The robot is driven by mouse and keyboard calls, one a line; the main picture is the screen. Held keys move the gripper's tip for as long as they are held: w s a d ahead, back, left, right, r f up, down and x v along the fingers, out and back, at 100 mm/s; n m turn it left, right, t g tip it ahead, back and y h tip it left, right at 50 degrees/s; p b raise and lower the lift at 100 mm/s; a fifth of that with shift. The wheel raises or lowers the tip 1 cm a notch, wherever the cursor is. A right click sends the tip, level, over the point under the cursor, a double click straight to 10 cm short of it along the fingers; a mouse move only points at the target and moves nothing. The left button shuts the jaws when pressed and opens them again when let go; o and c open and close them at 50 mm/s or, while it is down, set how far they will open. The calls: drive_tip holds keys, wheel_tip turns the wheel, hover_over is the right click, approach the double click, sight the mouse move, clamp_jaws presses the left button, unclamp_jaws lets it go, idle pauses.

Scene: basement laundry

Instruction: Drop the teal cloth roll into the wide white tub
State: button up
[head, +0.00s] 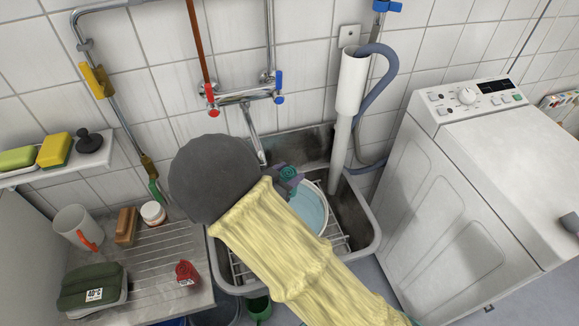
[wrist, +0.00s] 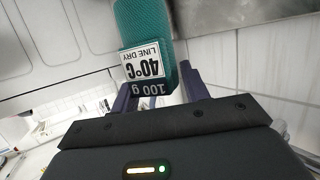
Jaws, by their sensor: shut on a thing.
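The teal cloth roll (wrist: 142,28) is between the two fingers of my gripper (wrist: 160,90) in the wrist view. It carries a white label reading "40°C LINE DRY" and a dark "100 g" band. In the head view the roll (head: 289,173) shows end-on, with my gripper (head: 284,183) shut on it over the sink. The wide white tub (head: 327,222) sits in the sink, with a pale blue inside. The roll appears at or above the tub's far-left rim; its height cannot be told. My arm hides the tub's left and near parts.
The grey sink (head: 365,215) has a wire rack under the tub. A tap (head: 252,135) and a white standpipe (head: 350,85) with a grey hose rise behind it. A washing machine (head: 440,190) stands right. A drainer holds a mug (head: 74,225), brush, jar, green case and red item.

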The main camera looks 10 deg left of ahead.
drive_tip(key=shift+s, duration=0.1)
wheel_tip(320, 180, down, 6)
drive_tip(key=b, duration=0.5)
drive_tip(key=shift+b, duration=0.4)
drive_tip(key=shift+d, duration=0.1)
drive_tip(key=o, duration=1.1)
drive_tip(key=p+v, duration=0.2)
drive_tip(key=v, duration=1.5)
drive_tip(key=shift+s, duration=0.2)
drive_tip(key=shift+w, duration=0.1)
